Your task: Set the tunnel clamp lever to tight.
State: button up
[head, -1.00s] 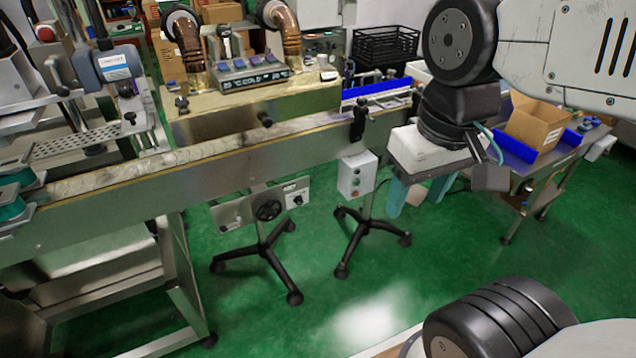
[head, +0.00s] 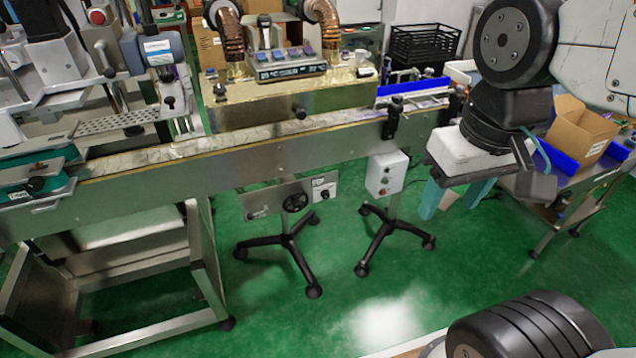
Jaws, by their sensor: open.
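The shrink tunnel (head: 290,97) is a brass-coloured box with copper ducts on top, standing behind the conveyor. Below the conveyor, a grey panel (head: 270,203) on a wheeled stand carries a black handwheel (head: 295,202), a small lever-like handle (head: 258,214) at its left and a switch plate (head: 322,189) at its right. I cannot tell surely whether that handle is the tunnel clamp lever, and its setting is too small to read. My gripper (head: 451,206), with teal fingers, hangs at the right, pointing down. It is open and empty, right of the panel and apart from it.
The long steel conveyor (head: 240,155) crosses the view. A control box (head: 387,174) on a second wheeled stand is between the panel and my gripper. A table with a cardboard box (head: 580,132) stands at the right. The green floor (head: 400,310) in front is clear.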

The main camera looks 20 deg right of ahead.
aim_at(249, 216)
jog(key=u, duration=2.9)
jog(key=i, duration=0.55)
jog(key=z, duration=3.25)
